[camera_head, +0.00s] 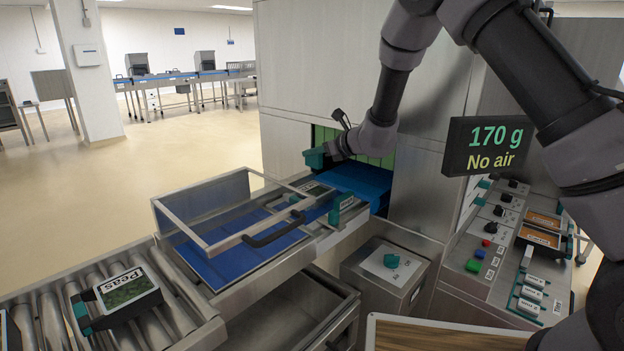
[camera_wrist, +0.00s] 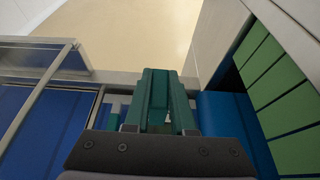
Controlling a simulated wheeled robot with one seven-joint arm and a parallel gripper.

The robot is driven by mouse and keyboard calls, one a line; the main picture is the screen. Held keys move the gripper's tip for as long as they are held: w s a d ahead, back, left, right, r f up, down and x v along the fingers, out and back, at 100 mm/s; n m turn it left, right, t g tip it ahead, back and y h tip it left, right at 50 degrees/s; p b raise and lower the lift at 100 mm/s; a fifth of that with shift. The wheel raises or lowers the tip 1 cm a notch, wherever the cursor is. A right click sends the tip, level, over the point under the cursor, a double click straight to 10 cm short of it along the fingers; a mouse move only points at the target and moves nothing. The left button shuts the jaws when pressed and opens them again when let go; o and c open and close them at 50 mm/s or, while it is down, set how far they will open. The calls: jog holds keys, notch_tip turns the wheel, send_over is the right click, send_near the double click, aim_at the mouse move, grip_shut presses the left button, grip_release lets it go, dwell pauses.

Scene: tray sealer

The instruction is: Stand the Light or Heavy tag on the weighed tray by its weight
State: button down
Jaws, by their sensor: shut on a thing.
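My gripper (camera_head: 315,157) is by the blue-belted opening of the steel machine, above the belt. In the wrist view, my gripper (camera_wrist: 156,75) is shut on a teal piece (camera_wrist: 155,98); no lettering shows on it. A teal piece with small, unreadable lettering (camera_head: 341,209) stands beside this tray. A tray labelled Peas (camera_head: 128,288) with teal ends sits on the rollers. The display (camera_head: 487,146) reads 170 g, No air. I cannot tell which piece is the Light or Heavy tag.
A clear-topped frame with a black handle (camera_head: 272,231) covers the blue bed at the left. The blue belt (camera_head: 352,184) runs into the machine. A control panel (camera_head: 492,236) with knobs and buttons, orange packs (camera_head: 541,236) and small white-labelled pieces (camera_head: 530,292) stand at the right.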

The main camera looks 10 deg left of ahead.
jog(key=shift+f, duration=3.6)
jog(key=shift+f, duration=0.15)
jog(key=c, duration=0.8)
grip_release()
jog(key=shift+o, duration=0.2)
jog(key=shift+r, duration=0.25)
jog(key=v, duration=1.2)
jog(key=shift+f, duration=0.1)
